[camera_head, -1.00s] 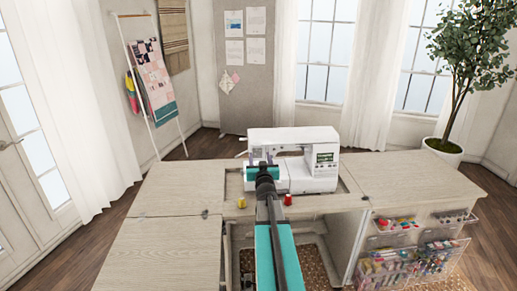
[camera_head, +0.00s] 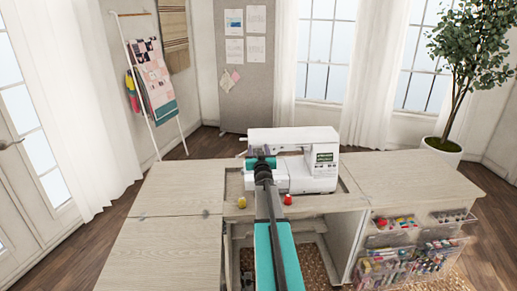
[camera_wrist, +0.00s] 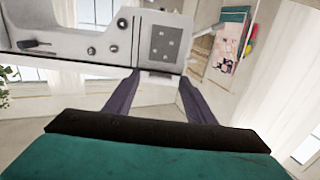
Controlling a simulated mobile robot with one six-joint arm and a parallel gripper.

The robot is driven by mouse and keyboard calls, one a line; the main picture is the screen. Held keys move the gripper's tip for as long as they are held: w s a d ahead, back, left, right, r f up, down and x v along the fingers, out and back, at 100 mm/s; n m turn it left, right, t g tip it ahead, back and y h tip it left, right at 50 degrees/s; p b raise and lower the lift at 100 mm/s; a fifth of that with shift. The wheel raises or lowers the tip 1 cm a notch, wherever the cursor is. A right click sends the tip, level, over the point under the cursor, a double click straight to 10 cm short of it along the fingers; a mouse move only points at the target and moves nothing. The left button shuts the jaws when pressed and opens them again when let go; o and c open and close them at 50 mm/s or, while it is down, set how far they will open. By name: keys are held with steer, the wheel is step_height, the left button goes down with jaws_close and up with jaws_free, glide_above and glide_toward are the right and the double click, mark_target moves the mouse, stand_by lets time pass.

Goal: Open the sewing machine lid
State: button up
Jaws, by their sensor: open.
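The white sewing machine (camera_head: 300,143) stands upright in the recess of the wooden cabinet top. My arm reaches out over the front edge to the machine's left end, and the arm's end covers part of that end in the head view. In the wrist view, my gripper (camera_wrist: 158,80) is open, with its two dark fingers apart. The sewing machine (camera_wrist: 75,35) fills the upper left there, and its end face with a grey dotted plate (camera_wrist: 165,43) lies just beyond the fingertips. Nothing is between the fingers. I cannot tell whether they touch the machine.
A yellow spool (camera_head: 242,202) and a red spool (camera_head: 287,199) stand on the cabinet's front strip. The cabinet top (camera_head: 395,177) is clear to the right. Clear bins (camera_head: 385,268) of sewing supplies hang at the right front. A potted tree (camera_head: 441,151) stands behind.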

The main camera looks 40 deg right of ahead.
steer(key=shift+w+d, duration=0.3)
